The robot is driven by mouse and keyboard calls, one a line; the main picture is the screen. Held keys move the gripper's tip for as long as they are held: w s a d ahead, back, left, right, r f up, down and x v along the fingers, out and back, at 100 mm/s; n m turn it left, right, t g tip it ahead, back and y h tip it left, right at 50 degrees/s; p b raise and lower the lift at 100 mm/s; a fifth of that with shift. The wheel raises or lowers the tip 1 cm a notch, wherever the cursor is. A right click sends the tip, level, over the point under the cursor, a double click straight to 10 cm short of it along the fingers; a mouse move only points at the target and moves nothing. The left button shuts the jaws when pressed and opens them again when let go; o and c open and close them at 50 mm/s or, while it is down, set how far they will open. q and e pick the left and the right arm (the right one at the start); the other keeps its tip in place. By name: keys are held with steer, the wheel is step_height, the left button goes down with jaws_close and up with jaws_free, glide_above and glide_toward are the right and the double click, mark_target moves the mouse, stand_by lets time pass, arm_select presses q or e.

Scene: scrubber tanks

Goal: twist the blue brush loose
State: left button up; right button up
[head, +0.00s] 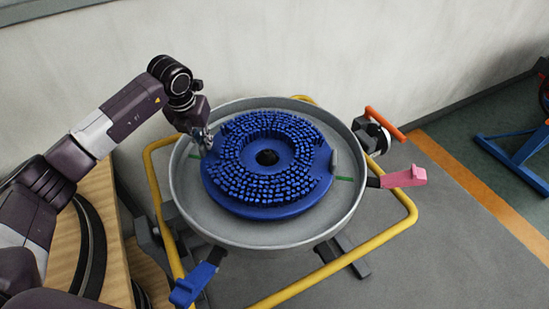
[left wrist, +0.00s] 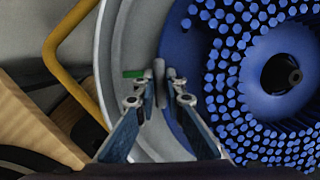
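The blue brush (head: 289,209) is a round disc with rings of bristles and a dark centre hole, lying flat in a grey round pan (head: 186,222). It fills the right of the left wrist view (left wrist: 182,125). A grey upright tab (head: 333,162) stands at its right edge. My left gripper (head: 206,140) is at the brush's left edge. In the left wrist view its fingers (left wrist: 160,90) are close on both sides of another grey tab (left wrist: 159,70) and appear closed on it. My right gripper is not in view.
Green marks lie on the pan floor at left (left wrist: 134,73) and right (head: 344,179). A yellow tube frame (head: 330,266) surrounds the pan. A blue pedal (head: 195,284), a pink pedal (head: 403,178) and an orange handle (head: 385,123) stick out. A wooden surface (head: 103,215) is at left.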

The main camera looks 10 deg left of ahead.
mark_target(200, 149)
arm_select(q)
jaws_close()
steer(key=shift+w+d+r, duration=0.1)
steer(key=shift+w+r, duration=0.05)
steer(key=shift+r, duration=0.1)
steer(key=shift+s+f+n+p, duration=0.15)
steer(key=shift+s+n+p, duration=0.3)
steer(key=shift+s, duration=0.45)
steer(key=shift+s+n, duration=0.45)
steer(key=shift+s, duration=0.2)
steer(key=shift+y, duration=0.3)
steer(key=shift+s, duration=0.1)
steer(key=shift+s+d+n+p, duration=0.25)
steer(key=shift+s+n+p, duration=0.35)
steer(key=shift+s, duration=0.5)
steer(key=shift+s+n, duration=0.15)
steer(key=shift+n, duration=0.15)
steer(key=shift+d, duration=0.1)
